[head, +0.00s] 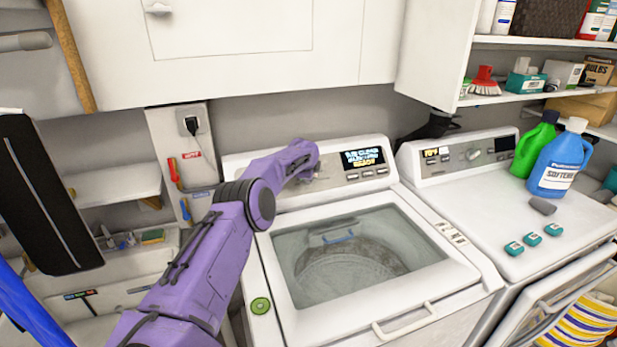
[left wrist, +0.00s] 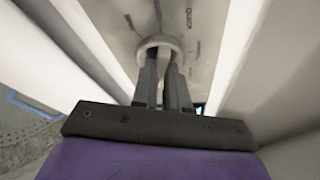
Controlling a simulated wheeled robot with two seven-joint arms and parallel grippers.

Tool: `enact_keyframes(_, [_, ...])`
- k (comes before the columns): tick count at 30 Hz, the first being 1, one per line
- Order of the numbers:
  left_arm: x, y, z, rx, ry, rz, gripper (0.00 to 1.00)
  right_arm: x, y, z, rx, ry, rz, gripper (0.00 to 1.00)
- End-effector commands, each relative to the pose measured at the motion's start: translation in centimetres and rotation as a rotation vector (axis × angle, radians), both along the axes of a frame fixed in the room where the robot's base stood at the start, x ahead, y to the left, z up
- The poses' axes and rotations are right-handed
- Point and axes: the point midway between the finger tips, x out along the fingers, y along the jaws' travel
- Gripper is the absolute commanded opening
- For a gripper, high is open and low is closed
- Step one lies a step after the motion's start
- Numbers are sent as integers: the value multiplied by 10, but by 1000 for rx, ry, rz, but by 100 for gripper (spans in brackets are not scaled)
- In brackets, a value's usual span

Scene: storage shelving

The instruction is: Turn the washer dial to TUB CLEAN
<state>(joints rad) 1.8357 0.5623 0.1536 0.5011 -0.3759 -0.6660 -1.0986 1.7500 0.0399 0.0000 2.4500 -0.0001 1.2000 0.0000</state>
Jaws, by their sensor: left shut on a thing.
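The washer (head: 262,222) is a white top-loader with a glass lid, in the middle of the head view. Its dial is hidden behind my left gripper (head: 306,172) there. In the left wrist view the round pale dial (left wrist: 158,43) sits on the panel, and the fingers of my left gripper (left wrist: 163,72) are shut on its raised middle grip. Words ring the dial; one reads like QUICK, the others are too small to read. The washer's display (head: 362,158) is lit with several lines; the last looks like READY. My right gripper is out of view.
White cabinets (head: 230,30) hang above the washer. A dryer (head: 470,205) stands to the right, with a blue softener jug (head: 560,165), a green bottle (head: 533,150) and small teal items on top. An outlet with a plug (head: 190,122) is on the wall to the left.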

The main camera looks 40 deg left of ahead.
Motion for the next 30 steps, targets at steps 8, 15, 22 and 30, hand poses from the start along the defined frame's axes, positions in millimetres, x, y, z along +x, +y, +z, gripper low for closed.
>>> enact_keyframes(8, [1, 0, 2, 34, 59, -63, 0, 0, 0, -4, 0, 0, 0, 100])
enact_keyframes(15, [1, 0, 2, 50, 90, -92, 0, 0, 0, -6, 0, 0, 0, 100])
enact_keyframes(22, [1, 0, 1, 56, 105, -105, 0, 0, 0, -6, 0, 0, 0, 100])
enact_keyframes(30, [0, 0, 2, 57, 108, -109, 0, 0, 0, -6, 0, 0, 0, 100])
